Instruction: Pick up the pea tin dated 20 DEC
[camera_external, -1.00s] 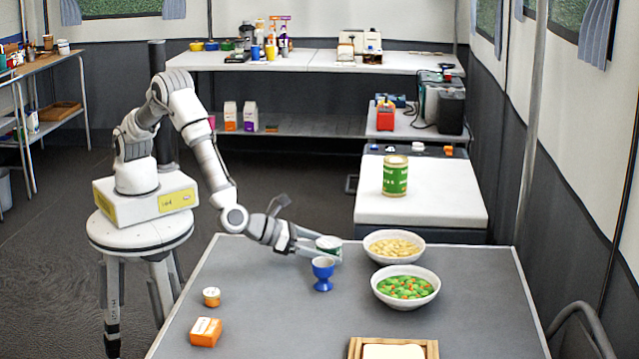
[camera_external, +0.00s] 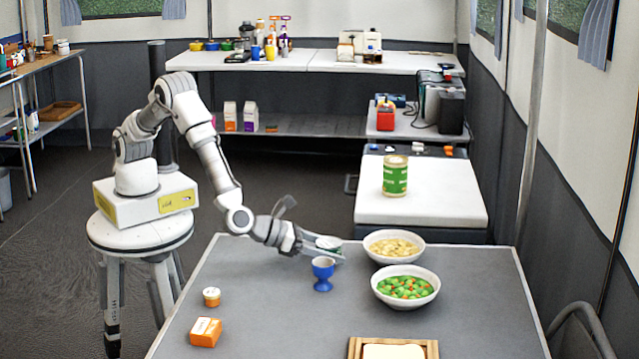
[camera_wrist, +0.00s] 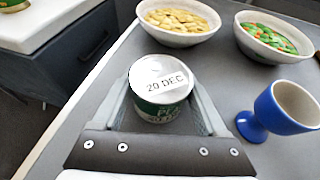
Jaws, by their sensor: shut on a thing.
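The pea tin (camera_wrist: 160,82) is a small green tin with a pale lid, and its label reads "20 DEC" in the wrist view. My gripper (camera_wrist: 165,108) has a finger on each side of it and is shut on it. In the external view the tin (camera_external: 328,242) shows between the fingertips of my gripper (camera_external: 325,250), at the far part of the grey table (camera_external: 270,300). The tin looks upright. I cannot tell whether it touches the table.
A blue egg cup (camera_external: 323,272) stands close in front of my gripper. Bowls of pale food (camera_external: 394,247) and green and orange vegetables (camera_external: 405,288) stand to the right. A larger green tin (camera_external: 395,176) is on the white-topped unit behind. The table's left middle is clear.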

